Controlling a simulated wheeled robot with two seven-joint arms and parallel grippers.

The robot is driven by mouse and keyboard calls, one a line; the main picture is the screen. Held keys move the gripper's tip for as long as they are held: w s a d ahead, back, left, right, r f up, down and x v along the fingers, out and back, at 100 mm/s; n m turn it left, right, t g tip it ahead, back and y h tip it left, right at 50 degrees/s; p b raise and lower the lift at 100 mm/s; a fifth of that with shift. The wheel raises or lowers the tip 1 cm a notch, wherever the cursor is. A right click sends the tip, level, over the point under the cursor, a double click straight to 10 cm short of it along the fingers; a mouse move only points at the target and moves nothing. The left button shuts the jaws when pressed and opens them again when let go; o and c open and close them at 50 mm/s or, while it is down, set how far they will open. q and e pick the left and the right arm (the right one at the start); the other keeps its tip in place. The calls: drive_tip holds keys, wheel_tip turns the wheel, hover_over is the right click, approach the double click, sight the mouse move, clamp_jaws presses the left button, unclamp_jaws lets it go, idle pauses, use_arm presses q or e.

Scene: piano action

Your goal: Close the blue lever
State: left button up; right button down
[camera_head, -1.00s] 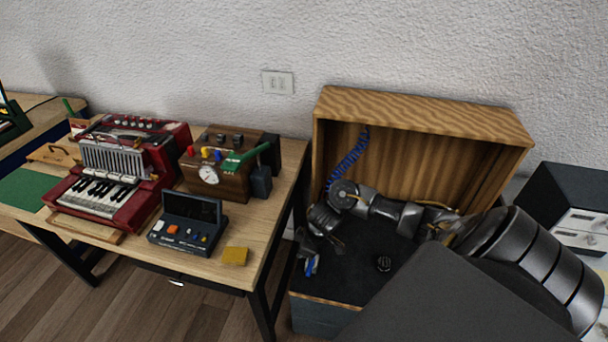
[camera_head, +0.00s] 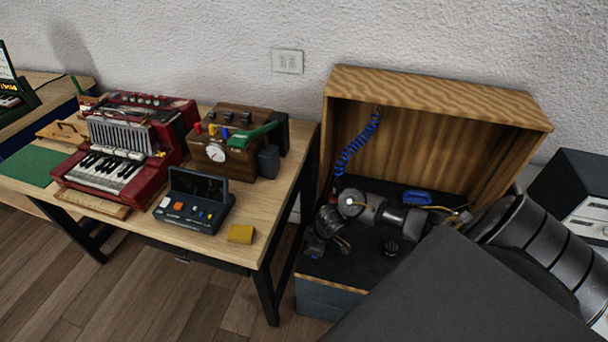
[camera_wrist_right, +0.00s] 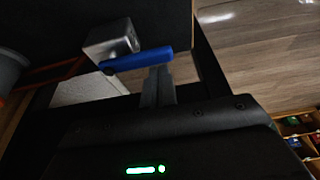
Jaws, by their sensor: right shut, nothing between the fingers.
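The blue lever (camera_wrist_right: 137,60) shows in the right wrist view as a blue bar beside a silver metal block (camera_wrist_right: 110,40). My right gripper (camera_wrist_right: 160,72) is shut and empty, its fingertips at the bar's right part; I cannot tell whether they touch it. In the head view my right arm reaches into the open wooden case, with the gripper (camera_head: 317,248) low at the case's left front. Only a small blue patch (camera_head: 316,257) shows beside the gripper, and the rest there is hidden. My left gripper is not in view.
The wooden case (camera_head: 440,90) has a raised back, a coiled blue cable (camera_head: 357,145), a black knob (camera_head: 391,247) and another blue piece (camera_head: 415,197). Left of it, a table (camera_head: 270,205) holds a red accordion (camera_head: 150,180), a brown gauge box (camera_head: 238,160) and a yellow block (camera_head: 241,233).

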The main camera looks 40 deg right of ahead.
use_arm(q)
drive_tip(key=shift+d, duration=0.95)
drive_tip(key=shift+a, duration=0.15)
use_arm(e)
drive_tip(key=shift+s, duration=0.1)
